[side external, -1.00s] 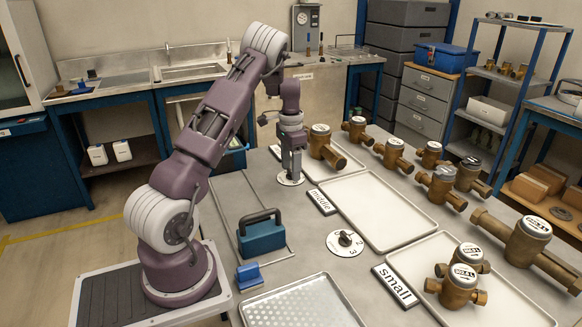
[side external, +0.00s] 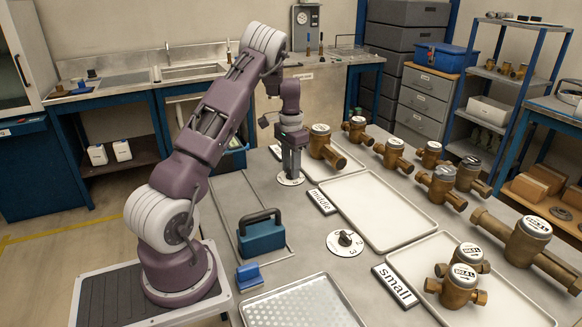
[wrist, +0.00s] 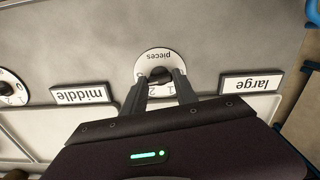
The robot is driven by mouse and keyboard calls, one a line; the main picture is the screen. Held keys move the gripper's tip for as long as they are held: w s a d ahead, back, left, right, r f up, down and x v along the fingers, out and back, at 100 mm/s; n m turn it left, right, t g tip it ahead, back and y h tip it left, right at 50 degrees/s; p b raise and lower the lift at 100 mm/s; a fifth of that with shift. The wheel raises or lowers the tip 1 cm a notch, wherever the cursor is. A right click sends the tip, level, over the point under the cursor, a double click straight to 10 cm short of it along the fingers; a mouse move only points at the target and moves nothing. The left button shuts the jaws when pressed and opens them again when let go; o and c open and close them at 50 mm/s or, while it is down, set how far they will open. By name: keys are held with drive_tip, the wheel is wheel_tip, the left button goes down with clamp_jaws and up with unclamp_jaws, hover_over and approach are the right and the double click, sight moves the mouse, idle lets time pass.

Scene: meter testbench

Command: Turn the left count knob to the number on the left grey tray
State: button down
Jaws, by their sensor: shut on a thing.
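A white dial disc (wrist: 155,61) marked "pieces" lies on the bench, upside down in the wrist view. Its dark knob (wrist: 157,73) sits between my fingertips. My gripper (wrist: 160,76) is shut on this knob and hides part of it and of the numerals; the pointer's exact setting cannot be told. In the side view my gripper (side external: 291,174) stands upright over the far dial (side external: 290,181). Behind it is a light tray (side external: 345,164), with a brass meter (side external: 322,146) on it. A "large" sign (wrist: 250,85) lies beside the dial in the wrist view.
A second dial (side external: 345,242) lies nearer, by an empty middle tray (side external: 383,208) and a "middle" sign (side external: 321,201). A near tray (side external: 440,242) holds two brass meters. Several meters stand along the back. A blue toolbox (side external: 262,234) stands left of the second dial.

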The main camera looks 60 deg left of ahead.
drive_tip(key=n, duration=1)
drive_tip(key=shift+n, duration=0.4)
drive_tip(key=n, duration=1.1)
idle(0.3)
drive_tip(key=c, duration=1)
unclamp_jaws()
drive_tip(key=shift+o, duration=0.2)
